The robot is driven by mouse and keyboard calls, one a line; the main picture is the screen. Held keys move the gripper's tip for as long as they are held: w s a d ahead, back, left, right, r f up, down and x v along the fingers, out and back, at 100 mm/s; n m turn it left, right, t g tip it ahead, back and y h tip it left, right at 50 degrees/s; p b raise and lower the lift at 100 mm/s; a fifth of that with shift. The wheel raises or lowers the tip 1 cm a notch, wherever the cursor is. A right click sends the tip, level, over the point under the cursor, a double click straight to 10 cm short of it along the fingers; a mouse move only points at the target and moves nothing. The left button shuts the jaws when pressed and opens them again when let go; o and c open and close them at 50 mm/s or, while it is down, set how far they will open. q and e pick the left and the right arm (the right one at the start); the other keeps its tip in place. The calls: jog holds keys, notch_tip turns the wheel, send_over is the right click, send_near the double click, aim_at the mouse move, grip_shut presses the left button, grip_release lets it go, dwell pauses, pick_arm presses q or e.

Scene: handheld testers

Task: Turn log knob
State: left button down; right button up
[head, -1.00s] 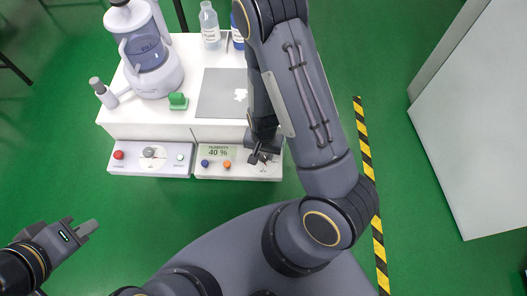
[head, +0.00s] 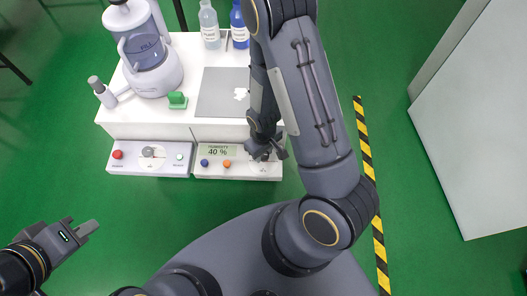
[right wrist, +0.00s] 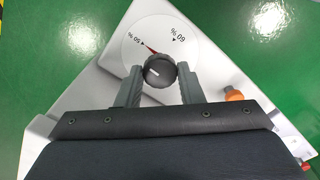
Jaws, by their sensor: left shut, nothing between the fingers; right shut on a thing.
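A dark round knob (right wrist: 159,71) with a white line sits on a white dial (right wrist: 128,45) in the right wrist view. The dial has marks at 50 % and 60 %, and a red pointer lies by the 50 % mark. My right gripper (right wrist: 160,80) is shut on the knob, one finger on each side. In the head view the right gripper (head: 266,153) covers this knob at the right end of the front panel (head: 238,174). The panel's display (head: 217,152) reads humidity 40 %. My left gripper (head: 88,229) is shut and empty at lower left, away from the table.
Blue (head: 204,163) and orange (head: 227,164) buttons sit left of the gripped knob. A second panel (head: 130,168) has a red button, grey knob and pale button. A blender-like device (head: 150,60), green block (head: 177,101), grey plate (head: 215,92) and bottles (head: 209,25) stand on the table.

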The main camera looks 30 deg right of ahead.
jog(key=n, duration=0.5)
jog(key=shift+n+b, duration=0.3)
jog(key=n, duration=0.4)
jog(key=shift+n, duration=0.3)
jog(key=n, duration=0.3)
jog(key=shift+n, duration=2.6)
jog(key=o, duration=1)
notch_tip(320, 180, up, 8)
jog(key=p, duration=0.4)
jog(key=shift+f, duration=0.1)
